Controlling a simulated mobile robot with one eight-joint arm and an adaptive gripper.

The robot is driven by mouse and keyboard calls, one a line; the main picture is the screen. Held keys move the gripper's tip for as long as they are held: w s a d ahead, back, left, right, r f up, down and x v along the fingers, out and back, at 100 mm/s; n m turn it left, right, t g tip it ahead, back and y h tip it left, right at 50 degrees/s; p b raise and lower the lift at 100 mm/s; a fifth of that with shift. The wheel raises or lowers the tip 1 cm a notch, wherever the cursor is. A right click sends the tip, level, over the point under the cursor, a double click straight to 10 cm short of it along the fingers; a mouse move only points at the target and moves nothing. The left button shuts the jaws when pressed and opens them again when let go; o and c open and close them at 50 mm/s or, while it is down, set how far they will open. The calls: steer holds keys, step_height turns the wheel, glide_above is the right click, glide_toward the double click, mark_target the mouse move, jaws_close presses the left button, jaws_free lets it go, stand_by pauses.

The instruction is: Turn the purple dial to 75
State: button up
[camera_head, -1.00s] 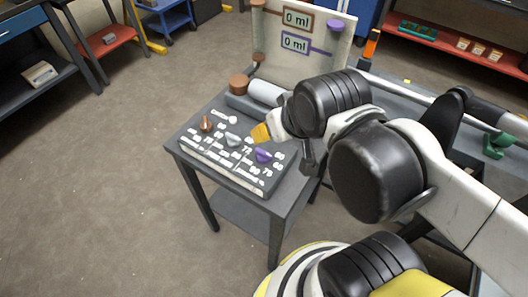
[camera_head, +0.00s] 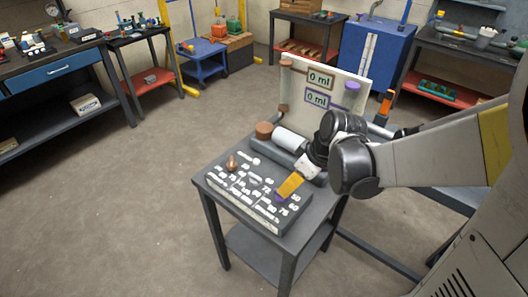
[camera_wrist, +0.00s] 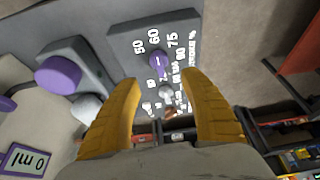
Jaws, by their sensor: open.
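The purple dial (camera_wrist: 158,62) sits on a dark panel with printed numbers; in the wrist view 50, 60, 75 and 90 stand around it. In the head view only a bit of the purple dial (camera_head: 279,197) shows beside my gripper. My gripper (camera_wrist: 160,82) has its two yellow fingers apart, with nothing between them. The dial lies ahead of the fingertips, near the middle of the gap; I cannot tell whether they touch it. In the head view my gripper (camera_head: 285,192) is low over the panel (camera_head: 240,212).
A grey dial (camera_wrist: 166,92) and a copper dial (camera_head: 232,163) share the panel. Behind it, a white board (camera_head: 345,72) has two displays reading 0 ml. A brown knob (camera_head: 264,130) and a white cylinder (camera_head: 290,139) stand between. The small table (camera_head: 207,184) has open floor to its left.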

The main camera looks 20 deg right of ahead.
steer(key=b+x, duration=0.3)
steer(key=x, duration=0.5)
steer(key=shift+f, duration=0.25)
steer(key=shift+c, duration=0.6)
jaws_close()
